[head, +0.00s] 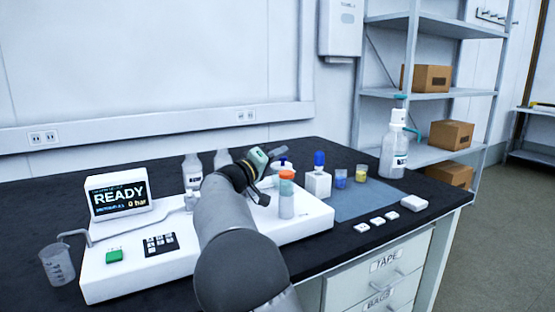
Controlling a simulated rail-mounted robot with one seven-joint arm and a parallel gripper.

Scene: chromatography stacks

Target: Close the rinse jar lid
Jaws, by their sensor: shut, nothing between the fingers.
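No label in the head view marks the rinse jar, and I cannot say for sure which container it is. A small jar with a blue top (281,164) stands just right of my wrist, partly hidden. A grey tilted piece (279,151) shows behind it; I cannot tell whether it is a raised lid. My gripper (262,198) is over the white instrument, left of the orange-capped vial (286,190). Its fingers look shut with nothing held. My arm hides part of the instrument behind it.
The white instrument (120,278) carries a READY screen (120,196). A beaker (57,264) stands left. Bottles (192,172) stand behind.

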